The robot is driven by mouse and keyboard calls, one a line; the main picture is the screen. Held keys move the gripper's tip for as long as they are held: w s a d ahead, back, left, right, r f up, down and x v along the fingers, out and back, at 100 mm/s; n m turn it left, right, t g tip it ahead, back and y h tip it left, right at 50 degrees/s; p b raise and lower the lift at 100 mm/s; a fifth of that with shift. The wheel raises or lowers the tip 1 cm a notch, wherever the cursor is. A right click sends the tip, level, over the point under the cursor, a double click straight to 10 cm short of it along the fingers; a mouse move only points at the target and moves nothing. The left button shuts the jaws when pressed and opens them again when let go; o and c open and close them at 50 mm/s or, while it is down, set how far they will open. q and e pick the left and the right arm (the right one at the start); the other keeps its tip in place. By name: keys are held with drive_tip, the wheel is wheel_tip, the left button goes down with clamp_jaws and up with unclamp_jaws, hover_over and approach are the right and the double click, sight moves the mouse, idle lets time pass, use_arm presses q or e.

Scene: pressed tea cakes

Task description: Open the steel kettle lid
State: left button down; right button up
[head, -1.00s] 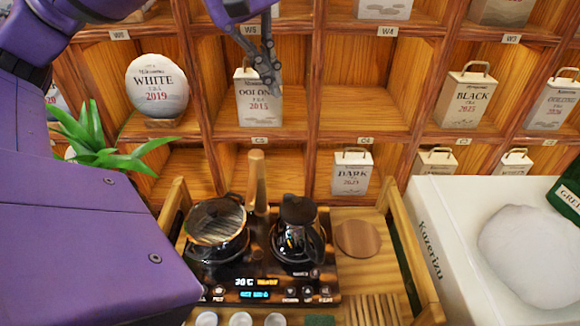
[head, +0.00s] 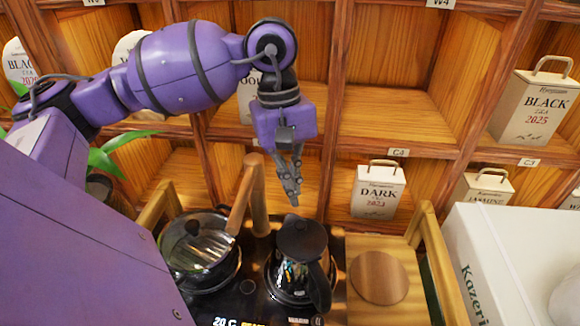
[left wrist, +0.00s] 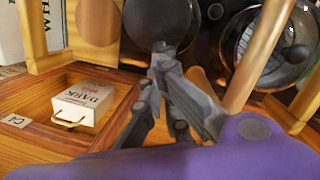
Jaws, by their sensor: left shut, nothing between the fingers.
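The steel kettle (head: 296,286) is dark and glossy. It stands on the right side of the black cooktop in the head view, and its black lid (head: 302,237) sits on top, closed. My left gripper (head: 293,204) points down with its fingers together and empty, apparently just above and behind the lid. In the left wrist view the fingertips (left wrist: 160,48) overlap the lower edge of the dark round lid (left wrist: 158,16); I cannot tell whether they touch it. My right gripper is not in view.
A glass pot (head: 198,250) stands left of the kettle. An upright wooden handle (head: 248,190) rises between them, close to my gripper. A round wooden disc (head: 378,277) lies to the right. A shelf with tea boxes, including DARK (head: 377,192), stands behind.

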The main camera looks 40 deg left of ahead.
sight(302, 235)
use_arm(q)
drive_tip(key=shift+d+f, duration=0.2)
drive_tip(key=shift+f, duration=0.85)
drive_tip(key=shift+d+f, duration=0.15)
drive_tip(key=shift+f, duration=0.9)
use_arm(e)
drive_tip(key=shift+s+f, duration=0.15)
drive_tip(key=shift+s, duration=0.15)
use_arm(q)
drive_tip(key=shift+a, duration=0.1)
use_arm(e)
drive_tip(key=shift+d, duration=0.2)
